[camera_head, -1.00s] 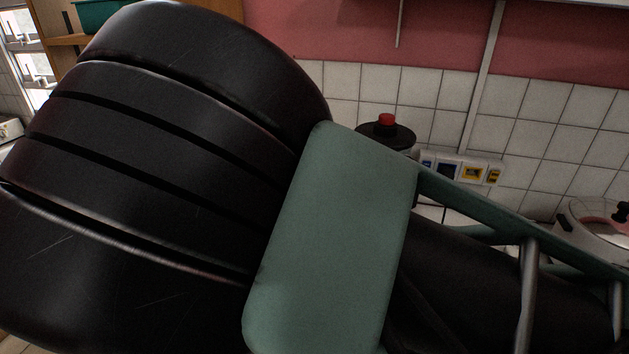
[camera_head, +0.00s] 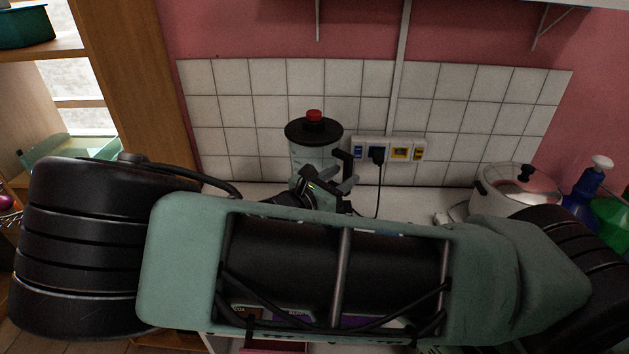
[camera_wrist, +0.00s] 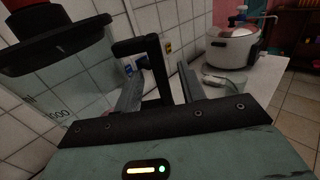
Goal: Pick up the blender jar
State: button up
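The blender jar (camera_head: 312,158) stands upright on the counter by the tiled wall. It is clear, with a black lid, a red knob and a black handle on its right side. In the wrist view the jar (camera_wrist: 85,97) fills the left, with volume marks on it. My gripper (camera_head: 338,187) is at the handle, low on the jar's right. In the wrist view my gripper (camera_wrist: 160,84) is open, its two grey fingers apart with the black handle (camera_wrist: 158,66) showing between them. I cannot tell whether a finger touches it. My arm hides the jar's bottom in the head view.
A white pot (camera_head: 516,188) with a lid stands to the right. A blue bottle (camera_head: 583,192) and a green one (camera_head: 612,216) are beyond it. A socket strip (camera_head: 388,149) with a plugged cord is on the wall behind. A wooden shelf (camera_head: 128,85) stands left.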

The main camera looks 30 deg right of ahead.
jog(key=p+x, duration=0.2)
jog(key=x, duration=0.2)
jog(key=shift+d+f, duration=0.15)
jog(key=shift+d, duration=0.1)
grip_shut()
dwell(1.2)
